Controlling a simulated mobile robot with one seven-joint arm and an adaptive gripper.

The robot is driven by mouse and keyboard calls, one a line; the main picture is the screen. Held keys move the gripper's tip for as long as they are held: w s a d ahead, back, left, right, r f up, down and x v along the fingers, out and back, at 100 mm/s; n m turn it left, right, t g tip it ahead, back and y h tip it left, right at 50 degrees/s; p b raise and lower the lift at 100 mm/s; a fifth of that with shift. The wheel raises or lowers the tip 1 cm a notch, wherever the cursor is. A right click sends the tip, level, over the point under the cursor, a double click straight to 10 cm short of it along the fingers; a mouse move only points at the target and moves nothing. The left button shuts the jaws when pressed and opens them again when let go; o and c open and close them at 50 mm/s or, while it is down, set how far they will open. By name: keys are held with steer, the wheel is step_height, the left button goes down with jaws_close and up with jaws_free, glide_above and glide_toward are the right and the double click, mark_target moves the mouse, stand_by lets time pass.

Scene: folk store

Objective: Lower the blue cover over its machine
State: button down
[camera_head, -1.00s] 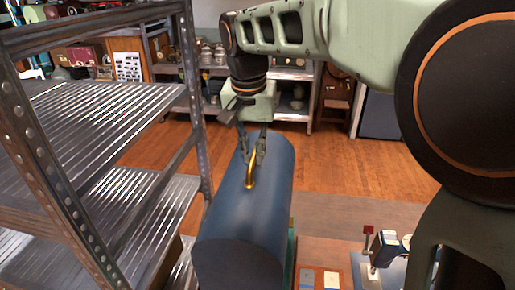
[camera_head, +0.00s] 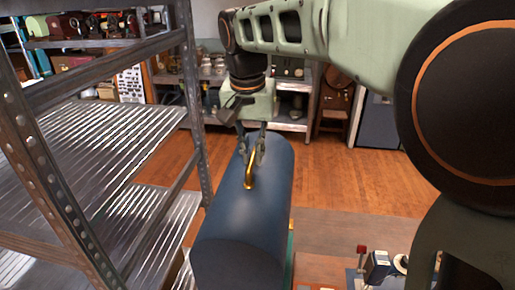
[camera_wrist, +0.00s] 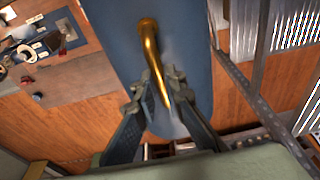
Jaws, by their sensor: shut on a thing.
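The blue cover (camera_head: 240,225) is a long rounded hood with a brass handle (camera_head: 250,172) on its top. My gripper (camera_head: 252,150) is shut on the handle, near its far end. In the wrist view the cover (camera_wrist: 190,30) lies beneath my gripper (camera_wrist: 160,92), with the fingers on either side of the brass handle (camera_wrist: 152,45). A small machine-like device (camera_head: 375,268) with a red knob stands at the lower right, apart from the cover. I cannot tell whether it is the cover's machine. Whatever is under the cover is hidden.
A metal shelf rack (camera_head: 75,150) stands close on the left of the cover, its post near the cover's side. A teal edge (camera_head: 290,245) shows beside the cover. Wooden floor (camera_head: 340,180) is open beyond, before shelves with jars at the back.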

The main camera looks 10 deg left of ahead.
step_height(320, 180, up, 4)
steer(key=p, duration=0.3)
steer(key=shift+r, duration=1.35)
